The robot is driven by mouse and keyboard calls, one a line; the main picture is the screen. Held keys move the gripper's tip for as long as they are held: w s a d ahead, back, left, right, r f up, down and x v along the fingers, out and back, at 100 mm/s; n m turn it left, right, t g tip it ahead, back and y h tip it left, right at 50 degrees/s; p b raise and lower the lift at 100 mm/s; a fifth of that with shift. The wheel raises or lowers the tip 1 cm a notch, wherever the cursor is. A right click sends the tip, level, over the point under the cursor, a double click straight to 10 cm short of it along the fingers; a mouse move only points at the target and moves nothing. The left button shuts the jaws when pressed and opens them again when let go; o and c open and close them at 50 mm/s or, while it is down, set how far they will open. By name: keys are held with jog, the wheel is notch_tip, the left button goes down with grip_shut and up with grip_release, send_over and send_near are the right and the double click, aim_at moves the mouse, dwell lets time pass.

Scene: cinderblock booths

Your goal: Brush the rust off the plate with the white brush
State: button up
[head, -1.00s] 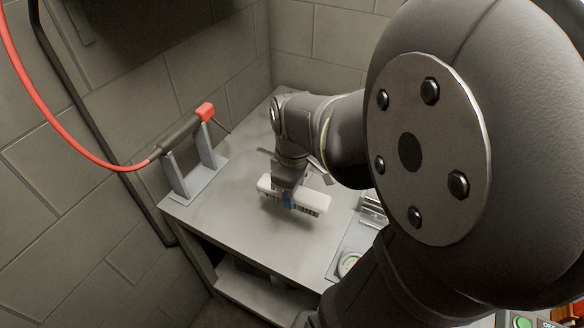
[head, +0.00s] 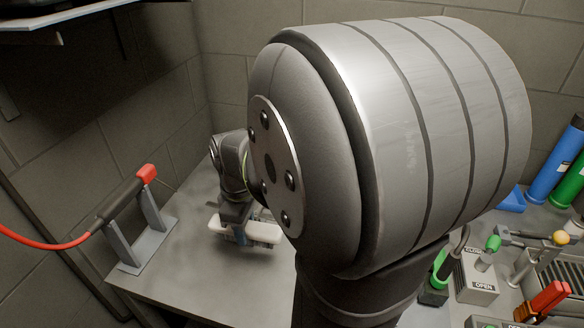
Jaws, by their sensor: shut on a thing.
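In the head view my gripper (head: 239,232) points down at the left part of the table and is shut on the white brush (head: 266,232). The brush lies crosswise in the fingers, with its white body showing on both sides of them. It is over the grey tabletop; I cannot tell whether its bristles touch it. No rusty plate can be made out; my own arm covers the middle of the view.
A grey stand (head: 152,243) holds a black and red torch-like tool (head: 124,196) with a red hose at the left. Right of my arm are a switch box (head: 477,276), a red-handled clamp (head: 543,302) and blue (head: 556,162) and green cylinders. Cinderblock walls close the back and left.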

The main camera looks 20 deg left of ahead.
jog(key=w+a+f, duration=0.2)
jog(key=w+a, duration=0.6)
jog(key=a, duration=0.1)
jog(key=shift+w+f, duration=0.2)
jog(key=shift+f, duration=3)
notch_tip(320, 180, down, 2)
jog(key=shift+f, duration=0.1)
jog(key=shift+d, duration=0.9)
jog(key=shift+c, duration=0.8)
jog(key=shift+d, duration=0.75)
jog(key=shift+a, duration=1.6)
jog(key=shift+d, duration=1.7)
jog(key=shift+a, duration=1.85)
jog(key=shift+d, duration=1.9)
jog(key=shift+a, duration=1.7)
jog(key=shift+d, duration=1.55)
jog(key=shift+d+r, duration=0.1)
jog(key=shift+r, duration=0.1)
notch_tip(320, 180, up, 8)
